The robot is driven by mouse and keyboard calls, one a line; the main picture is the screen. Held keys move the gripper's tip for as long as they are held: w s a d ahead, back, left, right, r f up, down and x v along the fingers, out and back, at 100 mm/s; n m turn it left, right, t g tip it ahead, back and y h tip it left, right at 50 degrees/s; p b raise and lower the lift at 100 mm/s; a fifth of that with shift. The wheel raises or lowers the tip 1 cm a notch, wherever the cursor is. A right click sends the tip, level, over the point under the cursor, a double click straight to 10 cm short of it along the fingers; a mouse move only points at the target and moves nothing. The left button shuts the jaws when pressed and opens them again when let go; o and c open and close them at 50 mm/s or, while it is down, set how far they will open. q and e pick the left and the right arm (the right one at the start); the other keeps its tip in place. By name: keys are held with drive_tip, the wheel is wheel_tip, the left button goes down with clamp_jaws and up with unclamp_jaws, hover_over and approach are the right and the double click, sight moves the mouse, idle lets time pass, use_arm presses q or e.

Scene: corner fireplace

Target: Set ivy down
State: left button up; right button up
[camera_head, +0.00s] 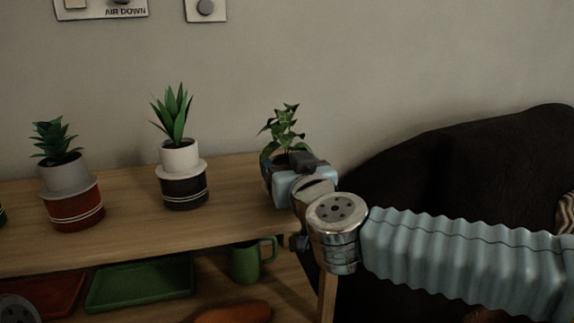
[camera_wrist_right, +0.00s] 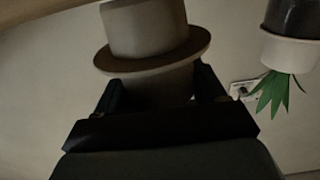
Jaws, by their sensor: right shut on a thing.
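The ivy (camera_head: 284,126) shows green leaves above my right gripper (camera_head: 287,178) at the right end of the wooden shelf in the head view. The gripper is shut on its pot and covers most of it. In the right wrist view, which is upside down, the pale pot (camera_wrist_right: 150,82) with a wide rim sits between the two dark fingers of my right gripper (camera_wrist_right: 156,95). The ivy leaves are hidden there. Whether the pot's bottom touches the shelf cannot be told.
The wooden shelf (camera_head: 120,236) holds a spiky plant in a white pot on a black base (camera_head: 184,190) and a succulent on a red base (camera_head: 75,206). Below are a green mug (camera_head: 246,262) and green tray (camera_head: 137,285). A dark armchair (camera_head: 480,170) stands right.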

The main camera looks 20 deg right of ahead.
drive_tip(key=shift+f, duration=0.15)
drive_tip(key=o, duration=1.2)
drive_tip(key=shift+s+r, duration=0.15)
drive_tip(key=shift+r, duration=0.1)
drive_tip(key=s+p, duration=0.2)
drive_tip(key=s, duration=0.9)
drive_tip(key=shift+s+d+p, duration=0.2)
drive_tip(key=shift+s+p, duration=0.15)
drive_tip(key=shift+f, duration=0.1)
